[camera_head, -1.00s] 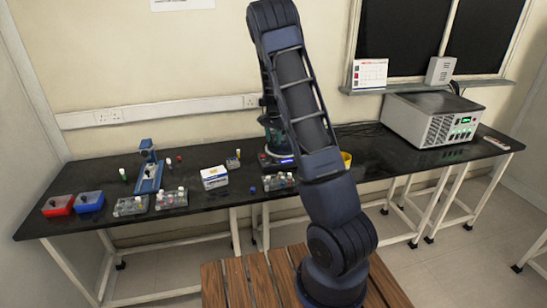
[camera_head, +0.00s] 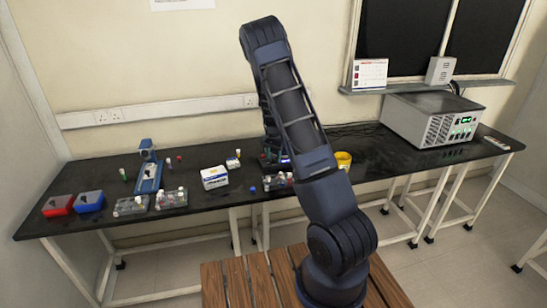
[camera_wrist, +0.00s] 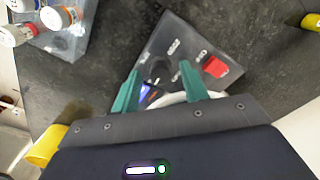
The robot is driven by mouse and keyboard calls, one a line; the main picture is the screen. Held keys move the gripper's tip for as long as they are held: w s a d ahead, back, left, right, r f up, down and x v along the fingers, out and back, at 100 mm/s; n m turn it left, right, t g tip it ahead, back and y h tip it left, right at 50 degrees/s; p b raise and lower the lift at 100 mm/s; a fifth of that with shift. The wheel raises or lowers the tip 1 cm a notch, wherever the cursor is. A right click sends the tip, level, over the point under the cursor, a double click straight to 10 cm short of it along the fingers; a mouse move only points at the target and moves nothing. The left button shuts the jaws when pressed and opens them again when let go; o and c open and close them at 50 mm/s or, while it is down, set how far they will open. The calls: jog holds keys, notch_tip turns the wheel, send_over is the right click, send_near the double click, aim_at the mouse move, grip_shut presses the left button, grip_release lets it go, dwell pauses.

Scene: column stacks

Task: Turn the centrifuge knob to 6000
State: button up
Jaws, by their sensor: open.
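The centrifuge's dark grey front panel (camera_wrist: 203,52) lies below my gripper in the wrist view. It carries white markings, a red switch (camera_wrist: 215,67) and a small blue-lit display (camera_wrist: 148,93) partly behind a finger. A dark round knob (camera_wrist: 157,69) shows between my fingertips. My gripper (camera_wrist: 160,69) has teal fingers spread apart, one on each side of the knob. I cannot tell whether they touch it or hover above it. In the head view my arm hides most of the centrifuge; only part of its dark base shows beside the arm.
A rack with capped tubes (camera_wrist: 62,18) is at the upper left of the wrist view. A white box (camera_head: 214,178), blue stand (camera_head: 149,177) and red bin (camera_head: 58,206) are left; a grey box-shaped instrument (camera_head: 432,120) is right.

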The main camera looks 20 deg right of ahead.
grip_shut()
jog(key=shift+n, duration=0.6)
grip_release()
jog(key=shift+r, duration=0.1)
